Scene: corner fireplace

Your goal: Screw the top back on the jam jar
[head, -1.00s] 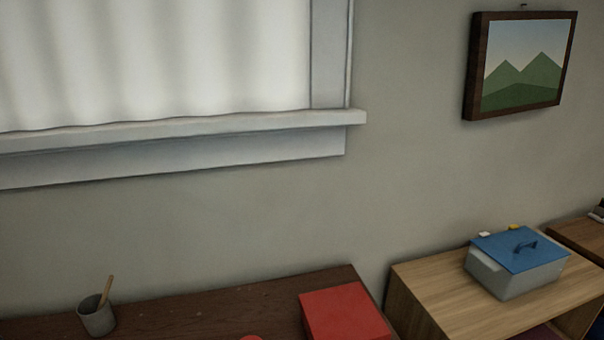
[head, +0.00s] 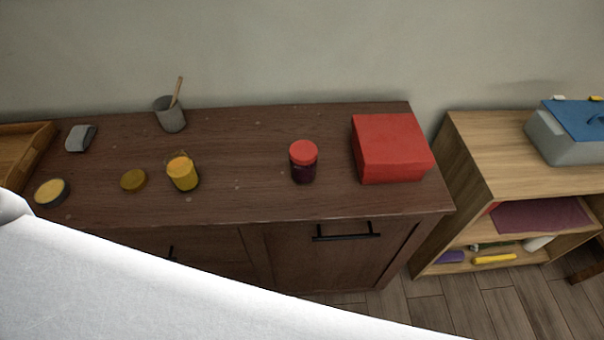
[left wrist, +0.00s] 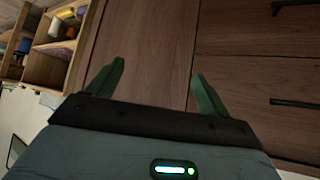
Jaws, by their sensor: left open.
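A jar with dark purple contents and a red top (head: 303,160) stands upright on the dark wooden cabinet; the top sits on its mouth, but I cannot tell how tightly. A yellow jar (head: 183,175) stands to its left, with a flat gold-brown disc like a lid (head: 133,180) lying beside it. I cannot tell for certain which jar is the jam jar. My left gripper (left wrist: 158,74) is open and empty in the left wrist view, in front of wooden cabinet fronts, away from both jars. My right gripper is not in view.
A red box (head: 390,148) stands right of the red-topped jar. A grey cup with a stick (head: 171,115), a grey object (head: 80,138), a round yellow-topped tin (head: 51,192) and a wooden tray (head: 22,153) are further left. The cabinet top (head: 240,170) is clear between the jars.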

